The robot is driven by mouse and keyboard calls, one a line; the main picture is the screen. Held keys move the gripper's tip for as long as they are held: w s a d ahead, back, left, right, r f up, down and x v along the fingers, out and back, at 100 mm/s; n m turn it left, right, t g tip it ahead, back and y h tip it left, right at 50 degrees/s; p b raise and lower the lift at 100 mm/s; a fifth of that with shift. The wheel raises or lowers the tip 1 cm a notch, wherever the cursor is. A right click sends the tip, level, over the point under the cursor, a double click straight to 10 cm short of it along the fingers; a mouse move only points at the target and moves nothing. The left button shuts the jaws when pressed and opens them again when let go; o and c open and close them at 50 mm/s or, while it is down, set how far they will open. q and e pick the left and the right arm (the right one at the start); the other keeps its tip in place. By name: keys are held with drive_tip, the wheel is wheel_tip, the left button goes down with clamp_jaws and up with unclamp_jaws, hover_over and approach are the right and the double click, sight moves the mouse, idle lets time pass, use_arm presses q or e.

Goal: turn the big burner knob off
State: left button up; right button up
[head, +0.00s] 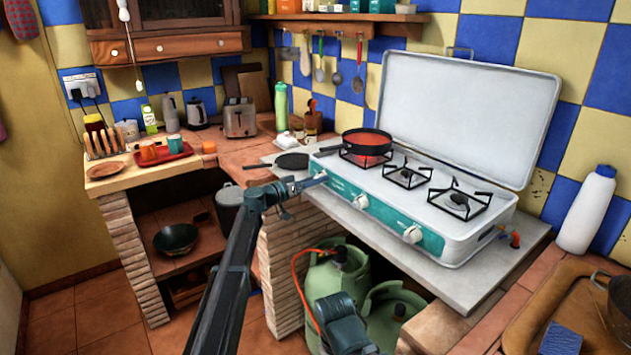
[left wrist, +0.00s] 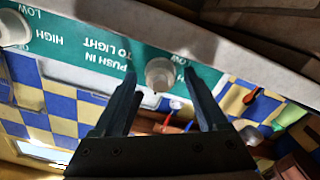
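The stove (head: 385,204) has a teal front panel with several pale knobs. My left gripper (head: 317,180) is at the panel's left end, below the burner with the red pan (head: 366,144), and hides the knob there. In the left wrist view, a pale knob (left wrist: 159,74) lies between the open fingertips of the left gripper (left wrist: 160,76), with a gap visible on each side. Another knob (left wrist: 15,28) is at the left edge of that view. The middle knob (head: 361,201) and right knob (head: 412,234) show clear of the gripper. My right gripper is not in view.
The stove's white lid (head: 465,110) stands open behind the burners. A dark flat pan (head: 292,161) lies left of the stove. Gas bottles (head: 338,275) stand under the counter. A white bottle (head: 587,210) stands at the right. The space in front of the panel is free.

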use_arm(q)
drive_tip(key=v, duration=1.3)
drive_tip(key=shift+s+a, duration=0.25)
drive_tip(key=shift+a, duration=0.1)
drive_tip(key=s+d+f+m+g+y, duration=0.1)
drive_tip(key=s+d+f+g+y, duration=0.1)
drive_tip(key=s+d+f+g, duration=0.65)
drive_tip(key=s+d+f+g+y, duration=0.15)
drive_tip(key=s+f+y, duration=0.35)
drive_tip(key=s, duration=0.7)
drive_tip(key=s+d+f+y, duration=0.25)
drive_tip(key=s+f, duration=0.35)
drive_tip(key=s, duration=0.6)
drive_tip(key=s+a+f+n+y, duration=0.1)
drive_tip(key=s+a+n+y, duration=0.1)
drive_tip(key=s+a+y, duration=0.3)
drive_tip(key=s+a+n+y, duration=0.1)
drive_tip(key=s+a+y, duration=0.15)
drive_tip(key=s, duration=0.45)
wheel_tip(320, 180, up, 17)
drive_tip(key=h+p, duration=0.1)
drive_tip(key=p, duration=1.7)
drive_tip(key=shift+w+g, duration=0.2)
drive_tip(key=shift+g, duration=0.2)
